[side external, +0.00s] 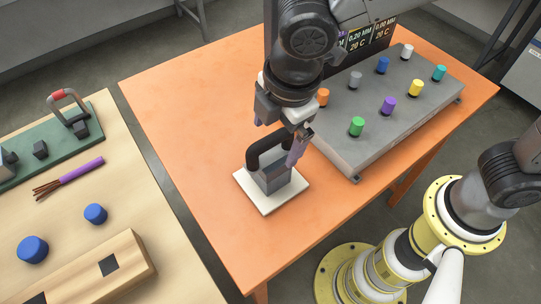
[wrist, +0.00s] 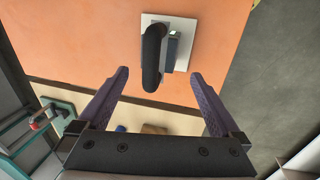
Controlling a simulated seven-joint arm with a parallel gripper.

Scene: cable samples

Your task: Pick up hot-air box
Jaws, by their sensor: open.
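What I take to be the hot-air box is a small grey block (side external: 272,180) with a thick black arched handle (side external: 264,154), on a white square plate (side external: 265,205) on the orange table. In the wrist view the black handle (wrist: 152,55) lies ahead of the fingertips, with the white plate (wrist: 186,30) around it. My gripper (side external: 277,142) is open, with its purple fingers over the handle in the side view. In the wrist view my gripper (wrist: 158,73) has nothing between its fingers. The right finger hides part of the box in the side view; I cannot tell whether it touches.
A grey panel (side external: 390,122) with several coloured knobs stands right of the box, with a dark display (side external: 368,38) behind it. A wooden bench (side external: 120,210) at left holds a green board (side external: 40,150), purple cable (side external: 82,170) and blue cylinders. The orange table's left part is clear.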

